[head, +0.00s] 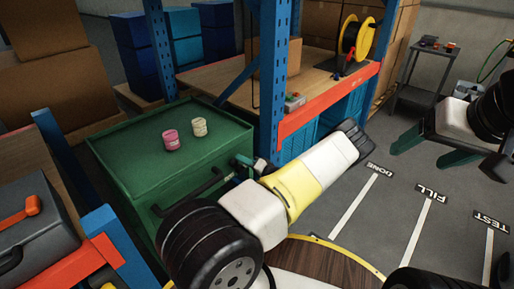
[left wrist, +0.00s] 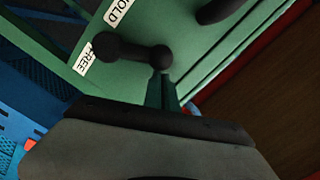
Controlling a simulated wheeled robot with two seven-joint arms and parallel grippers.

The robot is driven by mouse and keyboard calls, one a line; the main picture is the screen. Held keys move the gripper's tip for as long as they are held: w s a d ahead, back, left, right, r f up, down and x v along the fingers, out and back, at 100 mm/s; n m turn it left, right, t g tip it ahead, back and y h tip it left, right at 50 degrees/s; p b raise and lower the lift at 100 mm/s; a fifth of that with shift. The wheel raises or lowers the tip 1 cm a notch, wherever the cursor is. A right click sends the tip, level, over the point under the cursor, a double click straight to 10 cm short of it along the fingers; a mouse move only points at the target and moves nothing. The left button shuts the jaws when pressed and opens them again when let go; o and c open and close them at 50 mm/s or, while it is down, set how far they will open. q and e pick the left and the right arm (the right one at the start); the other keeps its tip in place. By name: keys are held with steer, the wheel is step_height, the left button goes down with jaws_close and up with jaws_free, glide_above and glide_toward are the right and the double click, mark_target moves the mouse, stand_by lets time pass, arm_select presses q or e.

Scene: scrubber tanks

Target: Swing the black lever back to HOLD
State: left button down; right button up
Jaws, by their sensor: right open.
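The black lever (left wrist: 132,52) shows in the left wrist view on the green cart, a short bar with a round knob at each end. Its left end lies close to the FREE label (left wrist: 84,58); the HOLD label (left wrist: 118,10) is further up. My left gripper (left wrist: 162,82) has its green fingers at the lever's right end; whether they touch or grip it I cannot tell. In the head view, my left gripper (head: 243,168) is at the green cart's (head: 130,158) near right corner, partly hidden by my arm. My right gripper (head: 432,154) is open and empty over the floor.
A pink jar (head: 172,140) and a cream jar (head: 200,127) stand on the cart. A black handle (head: 187,193) is on its front. A blue-posted rack (head: 270,90) stands behind. A grey toolbox (head: 35,225) is at left. Floor at right is open, with painted labels.

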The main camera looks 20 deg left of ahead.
arm_select(q)
steer(key=shift+s+f, duration=0.1)
steer(key=d+r, duration=0.2)
steer(key=d, duration=0.9)
steer(key=shift+d+r, duration=0.2)
steer(key=shift+r, duration=0.2)
steer(key=shift+s, duration=0.1)
